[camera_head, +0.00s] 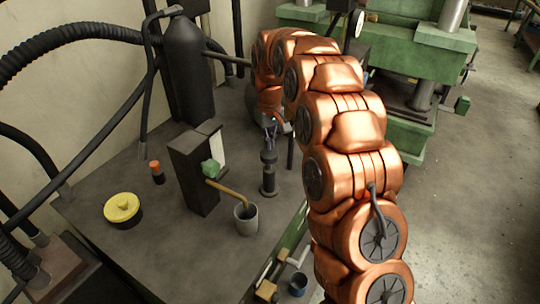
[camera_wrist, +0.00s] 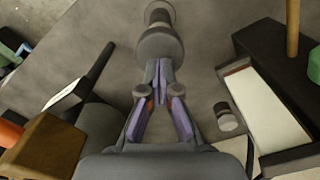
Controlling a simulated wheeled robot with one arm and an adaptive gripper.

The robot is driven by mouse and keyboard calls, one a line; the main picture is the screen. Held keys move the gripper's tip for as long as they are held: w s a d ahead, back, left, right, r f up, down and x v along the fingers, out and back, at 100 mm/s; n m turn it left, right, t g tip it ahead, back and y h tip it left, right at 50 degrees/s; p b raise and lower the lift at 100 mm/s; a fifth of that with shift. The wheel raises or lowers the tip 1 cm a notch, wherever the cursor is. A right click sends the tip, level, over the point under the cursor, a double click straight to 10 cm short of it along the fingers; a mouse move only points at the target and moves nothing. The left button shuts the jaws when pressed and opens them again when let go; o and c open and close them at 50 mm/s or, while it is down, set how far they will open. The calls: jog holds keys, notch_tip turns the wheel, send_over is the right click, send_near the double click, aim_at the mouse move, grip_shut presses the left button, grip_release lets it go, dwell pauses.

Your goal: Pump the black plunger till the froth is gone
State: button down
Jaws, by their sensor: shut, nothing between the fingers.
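The black plunger (camera_head: 268,174) stands upright on the grey bench top, right of the dark box. In the wrist view, the plunger (camera_wrist: 160,42) lies just beyond my fingertips, with a wide rounded part nearest them. My gripper (camera_head: 269,138) is above the plunger, pointing down. In the wrist view, my gripper (camera_wrist: 161,68) has its purple-grey fingers together with nothing between them. I cannot tell whether the fingertips touch the plunger. The dark box has a white panel (camera_head: 218,150), also in the wrist view (camera_wrist: 260,112). I cannot make out any froth.
A green knob (camera_head: 211,168) and brass spout (camera_head: 228,189) lead from the box to a grey cup (camera_head: 246,219). A yellow-lidded pot (camera_head: 122,208) and an orange-capped bottle (camera_head: 157,172) stand left. A dark cylinder (camera_head: 188,72) with hoses is behind. Green machinery (camera_head: 405,60) stands right.

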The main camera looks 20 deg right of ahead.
aim_at(269, 153)
jog(key=shift+f, duration=0.1)
jog(key=shift+f+b, duration=1.3)
jog(key=shift+f, duration=1.7)
jog(key=shift+r, duration=0.1)
jog(key=shift+r+p, duration=0.5)
jog(key=shift+r, duration=2.5)
jog(key=shift+f, duration=0.1)
